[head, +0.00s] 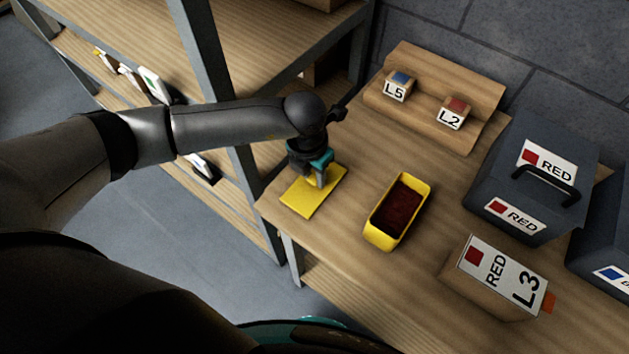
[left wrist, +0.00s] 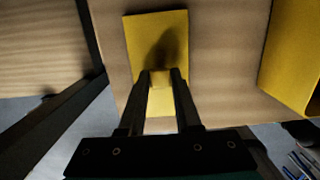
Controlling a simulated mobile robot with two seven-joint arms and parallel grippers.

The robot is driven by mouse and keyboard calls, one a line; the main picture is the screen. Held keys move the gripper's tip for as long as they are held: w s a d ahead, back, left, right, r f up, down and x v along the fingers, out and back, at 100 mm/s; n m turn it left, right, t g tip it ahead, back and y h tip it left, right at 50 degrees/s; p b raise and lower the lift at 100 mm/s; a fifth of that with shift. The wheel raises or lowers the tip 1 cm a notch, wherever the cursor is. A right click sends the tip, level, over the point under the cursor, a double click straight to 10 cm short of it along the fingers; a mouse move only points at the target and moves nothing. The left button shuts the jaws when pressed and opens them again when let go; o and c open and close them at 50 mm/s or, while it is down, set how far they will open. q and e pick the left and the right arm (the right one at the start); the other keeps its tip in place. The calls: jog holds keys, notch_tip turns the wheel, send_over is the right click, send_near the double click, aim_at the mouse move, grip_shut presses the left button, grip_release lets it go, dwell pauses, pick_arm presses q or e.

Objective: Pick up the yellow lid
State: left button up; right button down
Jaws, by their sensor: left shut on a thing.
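The yellow lid (head: 303,199) is a flat rectangle at the left edge of the wooden table, left of the open yellow bin (head: 379,240). My left gripper (head: 318,181) points down at the lid from above. In the left wrist view, the lid (left wrist: 140,35) lies below the fingers, and the gripper (left wrist: 160,80) is shut on a small yellow block between its fingertips, which looks like the lid's handle. I cannot tell whether the lid is clear of the table. The bin holds dark red pieces. My right gripper does not show.
A box labelled RED L3 (head: 497,277) stands at the table's front. Dark cases (head: 525,185) stand at the right. A wooden rack (head: 425,118) with L5 and L2 blocks stands at the back. A shelf post (head: 215,75) rises behind my left arm.

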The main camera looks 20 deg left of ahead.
pick_arm(q)
grip_shut()
jog(key=shift+r, duration=0.15)
